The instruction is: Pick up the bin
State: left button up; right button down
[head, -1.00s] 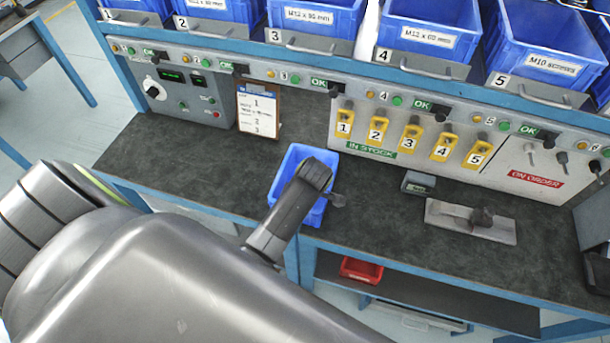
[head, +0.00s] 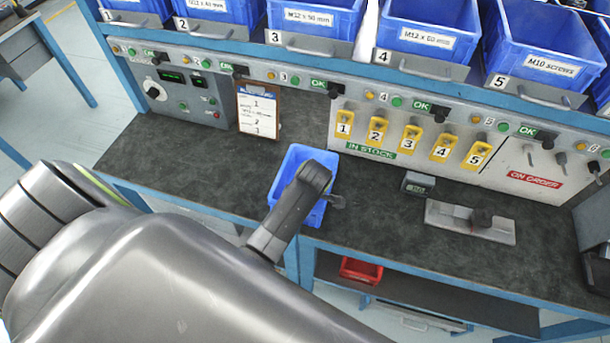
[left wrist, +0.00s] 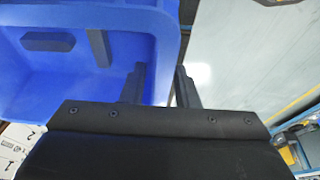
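A small blue bin (head: 288,168) stands on the dark bench near its front edge, partly hidden by my left gripper (head: 325,190). No other gripper is in the head view. In the left wrist view the blue bin (left wrist: 70,70) fills the left side, with its inside visible. My left gripper's two fingers (left wrist: 160,85) are apart there. One finger is over the bin's inside and the other is just outside its wall, with the rim between them. A light gap shows beside the outer finger, so the gripper looks open. My right gripper is not seen.
Large labelled blue bins (head: 428,38) stand on the shelf above. A clipboard (head: 259,108) leans at the back. A small dark box (head: 418,185) and a grey plate with a black knob (head: 470,222) lie to the right. A red bin (head: 361,270) is on the lower shelf.

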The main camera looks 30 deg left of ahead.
pick_arm(q)
grip_shut()
